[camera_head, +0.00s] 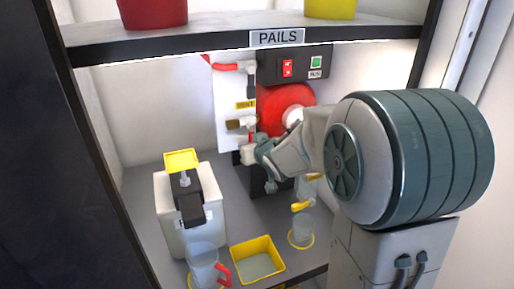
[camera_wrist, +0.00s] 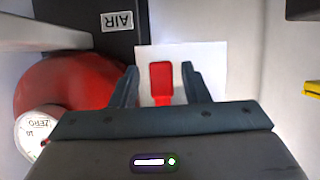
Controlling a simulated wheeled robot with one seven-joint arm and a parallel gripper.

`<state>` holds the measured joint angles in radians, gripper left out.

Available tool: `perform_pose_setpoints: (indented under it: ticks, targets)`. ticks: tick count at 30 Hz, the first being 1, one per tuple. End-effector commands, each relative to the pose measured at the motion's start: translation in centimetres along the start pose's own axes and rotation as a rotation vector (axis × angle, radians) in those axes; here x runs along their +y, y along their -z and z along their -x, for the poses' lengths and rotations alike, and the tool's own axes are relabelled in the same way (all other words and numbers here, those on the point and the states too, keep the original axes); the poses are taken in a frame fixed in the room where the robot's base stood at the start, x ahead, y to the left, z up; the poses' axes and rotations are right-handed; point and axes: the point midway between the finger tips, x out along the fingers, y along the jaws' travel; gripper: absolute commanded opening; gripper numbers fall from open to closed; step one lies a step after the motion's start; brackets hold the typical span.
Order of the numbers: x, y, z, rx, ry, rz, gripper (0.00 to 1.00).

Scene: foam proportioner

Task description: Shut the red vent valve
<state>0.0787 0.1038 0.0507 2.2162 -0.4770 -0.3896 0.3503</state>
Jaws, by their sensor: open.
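In the wrist view a flat red handle (camera_wrist: 160,78) lies between the two fingers of my gripper (camera_wrist: 157,70), against a white panel (camera_wrist: 208,58). The fingers are open, with a visible gap on each side of the handle. The head view shows my gripper (camera_head: 249,152) at the lower end of the panel, below a yellow label (camera_head: 245,105) that seems to read VENT and a brass fitting (camera_head: 235,124). My gripper hides most of this handle there. Another red lever or pipe (camera_head: 225,67) is at the panel's top.
A red round tank (camera_head: 285,97) with a dial (camera_wrist: 38,128) stands beside the panel. A black switch box (camera_head: 294,66) is above. A shelf (camera_head: 215,43) runs overhead.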

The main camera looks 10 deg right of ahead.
Motion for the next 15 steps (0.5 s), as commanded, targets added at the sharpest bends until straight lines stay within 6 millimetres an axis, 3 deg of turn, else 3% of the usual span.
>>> perform_pose_setpoints:
  ticks: [5,15]
  targets:
    - [0.1,0.2,2.0,0.001,-0.001,0.001,0.42]
    - [0.0,0.4,8.5,0.003,-0.002,0.001,0.42]
